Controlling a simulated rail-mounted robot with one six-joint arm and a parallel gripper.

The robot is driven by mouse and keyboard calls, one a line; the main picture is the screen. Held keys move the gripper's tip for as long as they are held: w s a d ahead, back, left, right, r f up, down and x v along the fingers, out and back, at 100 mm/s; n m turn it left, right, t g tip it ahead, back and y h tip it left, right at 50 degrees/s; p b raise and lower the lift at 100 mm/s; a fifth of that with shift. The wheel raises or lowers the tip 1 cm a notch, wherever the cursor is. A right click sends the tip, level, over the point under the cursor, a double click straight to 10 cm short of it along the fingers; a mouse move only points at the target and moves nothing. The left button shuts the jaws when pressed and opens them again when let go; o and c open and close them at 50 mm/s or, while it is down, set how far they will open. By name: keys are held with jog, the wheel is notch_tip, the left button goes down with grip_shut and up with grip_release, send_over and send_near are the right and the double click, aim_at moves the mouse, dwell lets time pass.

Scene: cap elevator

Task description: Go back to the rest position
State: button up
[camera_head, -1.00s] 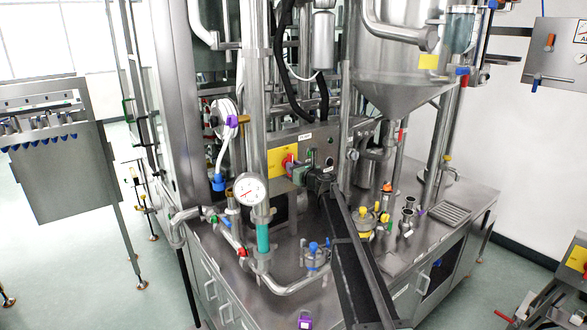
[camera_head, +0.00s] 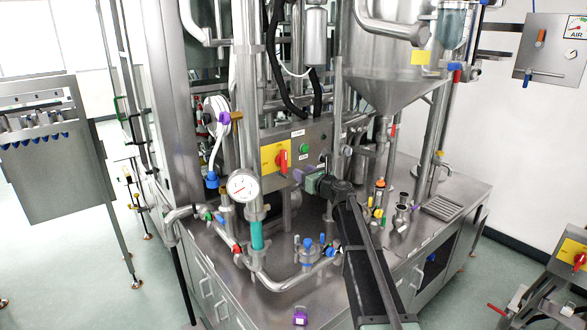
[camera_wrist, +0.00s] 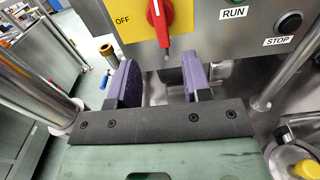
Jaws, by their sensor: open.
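My gripper (camera_head: 302,174) is in front of the steel control panel, below and right of the red rotary switch (camera_head: 282,159) on its yellow plate. In the wrist view, my gripper (camera_wrist: 160,82) has its two purple fingers wide apart with nothing between them. The red switch (camera_wrist: 160,20) is just beyond the fingers, upper middle, its handle close to vertical beside the word OFF. My dark arm reaches up from the bottom of the head view and hides part of the worktop.
A pressure gauge (camera_head: 243,186) on a pipe stands left of my gripper. A blue-topped valve (camera_head: 308,246) is below it. A steel cone tank (camera_head: 400,85) hangs to the right, above fittings on the worktop. In the wrist view, the STOP button (camera_wrist: 289,22) is at right.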

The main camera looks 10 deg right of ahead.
jog(key=shift+s+d, duration=0.25)
jog(key=shift+s, duration=0.15)
jog(key=s+a+f+n+g, duration=0.3)
jog(key=s+f+n+g, duration=0.2)
jog(key=s+n, duration=0.45)
jog(key=s+a+f+n+g, duration=0.35)
jog(key=s+f+n, duration=0.35)
jog(key=n, duration=0.4)
jog(key=s+f+n+g+h, duration=0.1)
jog(key=s+n+g+h, duration=0.1)
jog(key=s, duration=0.7)
jog(key=s+d+f+n+g+h, duration=0.1)
jog(key=s+f+n+g+h, duration=0.1)
jog(key=s+n, duration=0.3)
jog(key=s+f+n+g+h, duration=0.2)
jog(key=s+n+g+h, duration=0.1)
jog(key=s, duration=1)
jog(key=shift+d+h, duration=0.35)
jog(key=shift+h, duration=0.25)
